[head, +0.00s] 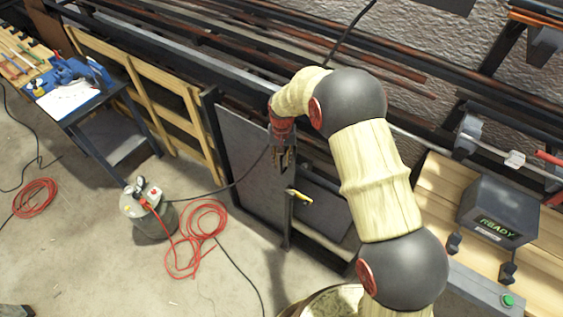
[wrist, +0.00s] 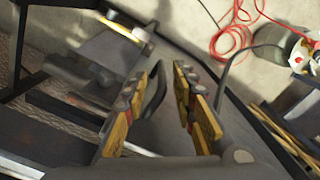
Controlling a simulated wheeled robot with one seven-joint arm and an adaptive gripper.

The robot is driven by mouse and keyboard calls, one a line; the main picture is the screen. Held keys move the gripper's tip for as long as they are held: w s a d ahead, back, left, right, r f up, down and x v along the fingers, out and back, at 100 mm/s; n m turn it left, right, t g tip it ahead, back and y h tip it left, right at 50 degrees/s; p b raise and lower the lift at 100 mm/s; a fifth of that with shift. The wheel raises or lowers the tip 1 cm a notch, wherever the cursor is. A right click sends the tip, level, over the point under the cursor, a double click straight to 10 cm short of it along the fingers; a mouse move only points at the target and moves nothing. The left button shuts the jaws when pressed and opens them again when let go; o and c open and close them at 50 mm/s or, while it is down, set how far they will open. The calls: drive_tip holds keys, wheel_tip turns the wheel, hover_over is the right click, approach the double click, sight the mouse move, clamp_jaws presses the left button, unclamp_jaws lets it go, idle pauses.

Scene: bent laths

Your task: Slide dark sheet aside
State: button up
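The dark sheet (head: 250,165) is a flat dark grey panel standing upright, leaning slightly, in front of the rack, with a dark post along its left side. My gripper (head: 283,160) is at the upper part of its right edge, fingers pointing down. In the wrist view my gripper (wrist: 168,95) has its two yellow-padded fingers apart. A dark curved loop, like a handle (wrist: 154,90), shows close to the left finger; I cannot tell whether they touch. The sheet's lower part is clear to see; its upper right is partly hidden by my gripper.
A yellow-handled item (head: 300,197) is right of the sheet, by a dark opening. A round canister (head: 148,210) and red hose (head: 197,235) lie on the floor at left. Wooden frames (head: 150,90) lean left of the sheet. A box reading READY (head: 497,210) sits on the right bench.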

wheel_tip(320, 180, up, 10)
drive_tip(key=shift+r, duration=0.15)
idle(0.7)
drive_tip(key=s+d+f+n+g, duration=0.1)
drive_tip(key=s+d+f, duration=0.1)
drive_tip(key=s, duration=0.3)
drive_tip(key=s+d+r+t+b, duration=0.1)
drive_tip(key=s+d+r+t, duration=0.1)
drive_tip(key=s+d+r, duration=0.3)
drive_tip(key=s+d+r+t+b, duration=0.1)
drive_tip(key=s+d+r+t, duration=0.1)
drive_tip(key=s+d+r, duration=0.4)
drive_tip(key=s+d+r+m+t+b, duration=0.1)
drive_tip(key=s+d+r+t, duration=0.1)
drive_tip(key=s+d+r, duration=0.4)
drive_tip(key=s+r, duration=0.5)
drive_tip(key=s, duration=0.6)
drive_tip(key=shift+s+r+t, duration=0.2)
drive_tip(key=shift+r+t, duration=0.05)
drive_tip(key=shift+t, duration=0.05)
